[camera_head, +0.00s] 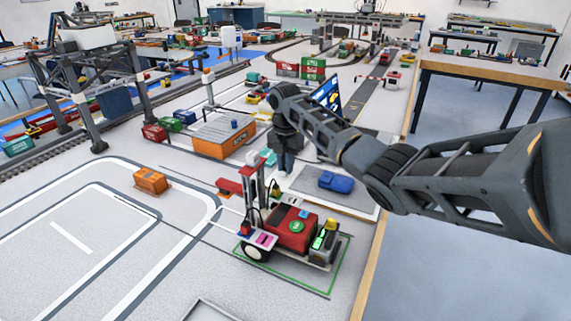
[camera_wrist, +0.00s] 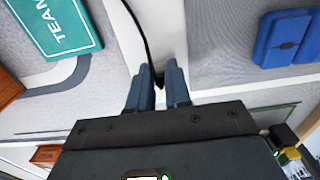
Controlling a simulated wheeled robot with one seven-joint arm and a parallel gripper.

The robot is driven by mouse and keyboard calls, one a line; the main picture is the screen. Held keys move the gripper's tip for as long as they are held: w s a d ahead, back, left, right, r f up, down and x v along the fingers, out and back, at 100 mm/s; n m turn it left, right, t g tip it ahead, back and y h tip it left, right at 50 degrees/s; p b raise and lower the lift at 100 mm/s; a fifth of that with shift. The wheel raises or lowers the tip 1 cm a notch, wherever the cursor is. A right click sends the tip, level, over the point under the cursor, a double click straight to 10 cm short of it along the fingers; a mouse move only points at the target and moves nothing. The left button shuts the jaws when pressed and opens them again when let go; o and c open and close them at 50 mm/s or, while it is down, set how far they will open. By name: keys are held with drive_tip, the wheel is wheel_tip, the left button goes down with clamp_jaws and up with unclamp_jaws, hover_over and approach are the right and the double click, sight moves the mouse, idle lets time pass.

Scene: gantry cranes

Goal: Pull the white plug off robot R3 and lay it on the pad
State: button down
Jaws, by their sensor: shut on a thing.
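My gripper (camera_head: 286,165) is low, over the pad's left side. In the wrist view its two dark blue fingers (camera_wrist: 159,88) are close together. A black cable (camera_wrist: 147,35) runs from between the fingertips toward the top of the picture; the plug itself is mostly hidden by the fingers. The grey pad (camera_head: 312,193) has a white border and also shows in the wrist view (camera_wrist: 225,50). A red wheeled robot (camera_head: 290,234) with a mast stands in front of it, in a green outline; I cannot read its name.
A blue block (camera_head: 336,182) lies on the pad, right of my gripper; it also shows in the wrist view (camera_wrist: 288,38). An orange station (camera_head: 222,136) stands to the left. The table edge (camera_head: 370,265) is at right.

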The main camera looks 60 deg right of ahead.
drive_tip(key=shift+f, duration=0.1)
drive_tip(key=c, duration=1)
unclamp_jaws()
drive_tip(key=shift+r, duration=3.9)
